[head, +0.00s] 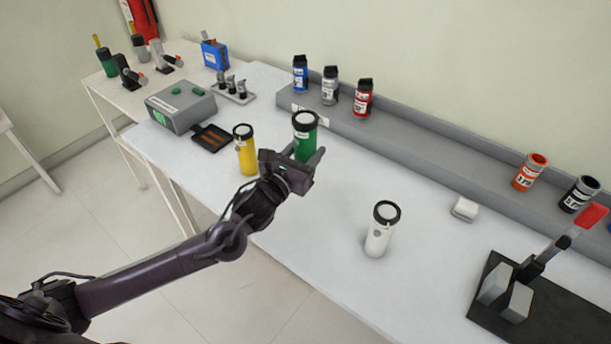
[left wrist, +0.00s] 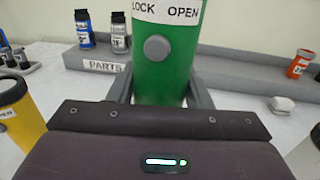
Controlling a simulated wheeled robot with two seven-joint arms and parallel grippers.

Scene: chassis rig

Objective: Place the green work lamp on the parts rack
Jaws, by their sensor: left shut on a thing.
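The green work lamp (head: 305,135) is a green cylinder with a black-rimmed top. My left gripper (head: 305,162) is shut on it, with a finger on each side. In the left wrist view the lamp (left wrist: 165,60) stands upright between the fingers, with a grey button and a "LOCK OPEN" label; its lower end is hidden by the gripper, so I cannot tell if it touches the table. The parts rack (head: 425,155) is a long grey shelf along the wall, behind the lamp; its "PARTS" label (left wrist: 102,67) shows in the left wrist view. My right gripper is not in view.
A yellow lamp (head: 246,155) stands left of the gripper and a white lamp (head: 380,232) right of it. Blue, silver and red cans (head: 363,98) stand on the rack's left part; orange (head: 530,173) and black ones stand right. The rack between red and orange is clear.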

